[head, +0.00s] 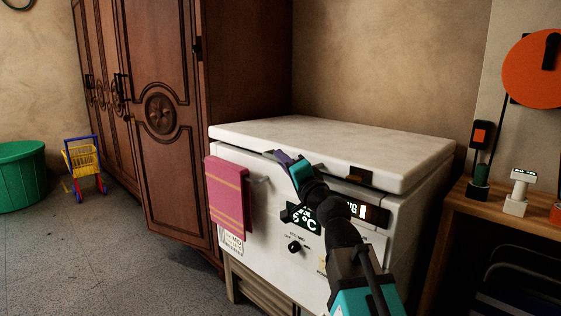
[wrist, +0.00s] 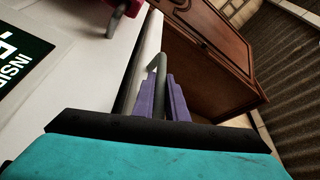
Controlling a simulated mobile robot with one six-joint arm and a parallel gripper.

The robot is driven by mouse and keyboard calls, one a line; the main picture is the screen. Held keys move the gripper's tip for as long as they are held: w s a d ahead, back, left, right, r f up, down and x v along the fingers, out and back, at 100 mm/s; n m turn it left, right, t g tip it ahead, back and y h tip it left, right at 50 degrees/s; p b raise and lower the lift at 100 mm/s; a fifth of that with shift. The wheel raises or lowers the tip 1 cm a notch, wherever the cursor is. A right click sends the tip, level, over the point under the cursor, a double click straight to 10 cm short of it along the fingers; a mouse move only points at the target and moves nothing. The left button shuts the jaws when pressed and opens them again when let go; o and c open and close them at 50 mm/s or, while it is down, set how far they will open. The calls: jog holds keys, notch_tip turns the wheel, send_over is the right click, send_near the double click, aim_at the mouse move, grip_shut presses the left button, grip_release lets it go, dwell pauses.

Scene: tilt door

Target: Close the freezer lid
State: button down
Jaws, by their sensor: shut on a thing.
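The white chest freezer (head: 255,232) stands against the wall with its front towards me. Its white lid (head: 320,145) lies almost level over the body, with a narrow dark seam under its front edge. I cannot tell whether it sits fully flush. My gripper (head: 280,155) is at the lid's front edge, left of the middle. In the wrist view its purple fingers (wrist: 160,92) are shut on a grey bar-like handle (wrist: 157,68) at the lid's edge. The fingers and gripper body hide part of the handle.
A red towel (head: 228,195) hangs on the freezer's front left. A carved wooden wardrobe (head: 160,110) stands close on the left. A wooden table (head: 505,208) with small devices is on the right. A toy cart (head: 83,165) and green tub (head: 22,178) stand far left, with open floor before them.

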jog(key=shift+d+f+b, duration=0.1)
jog(key=shift+f+b, duration=0.4)
jog(key=shift+f, duration=0.35)
jog(key=shift+r, duration=0.2)
jog(key=c, duration=1.9)
grip_release()
jog(key=shift+d, duration=0.1)
jog(key=shift+c, duration=0.2)
jog(key=shift+o, duration=0.9)
jog(key=shift+s, duration=0.1)
